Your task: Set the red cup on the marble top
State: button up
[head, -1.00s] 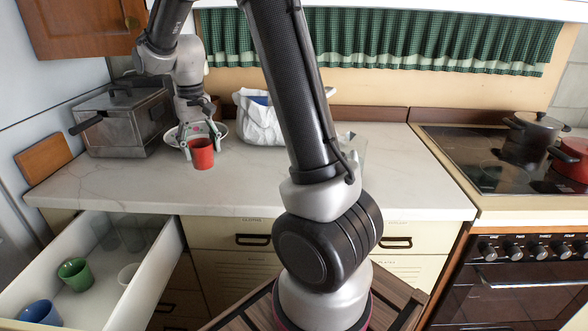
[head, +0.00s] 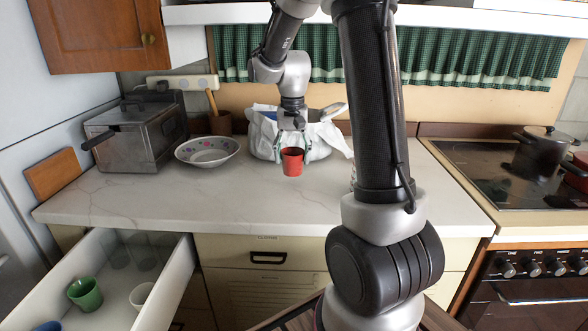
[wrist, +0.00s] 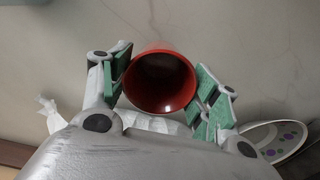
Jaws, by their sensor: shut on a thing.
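The red cup (head: 292,162) is upright between the fingers of my gripper (head: 292,150), which is shut on it. In the wrist view my gripper (wrist: 165,88) has green finger pads on both sides of the red cup (wrist: 162,82), whose open mouth faces the camera and looks empty. The white marble top (head: 190,205) lies below the cup. The cup appears to be above the marble, in front of a white bag; the exact gap is hard to tell.
A patterned bowl (head: 207,151), a metal fryer (head: 135,132) and a white bag (head: 265,135) stand at the back. An open drawer (head: 172,275) at lower left holds a green cup (head: 85,294) and others. The marble's front middle is clear. A cooktop (head: 490,175) is at right.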

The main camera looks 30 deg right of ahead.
aim_at(292, 166)
jog(key=shift+f, duration=2)
jog(key=shift+a+f, duration=0.1)
jog(key=shift+f, duration=0.05)
jog(key=o, duration=1.1)
notch_tip(292, 166, up, 12)
jog(key=s+a+r+n+t, duration=0.25)
jog(key=s+r, duration=0.35)
jog(key=s, duration=0.6)
jog(key=s+a+f+n+t, duration=0.1)
jog(key=s+n, duration=0.1)
jog(key=s, duration=0.4)
jog(key=s+a+f+n+t, duration=0.1)
jog(key=s+n, duration=0.1)
jog(key=s, duration=0.3)
jog(key=shift+s+a+f, duration=0.25)
jog(key=shift+s+a, duration=0.05)
jog(key=shift+s, duration=0.05)
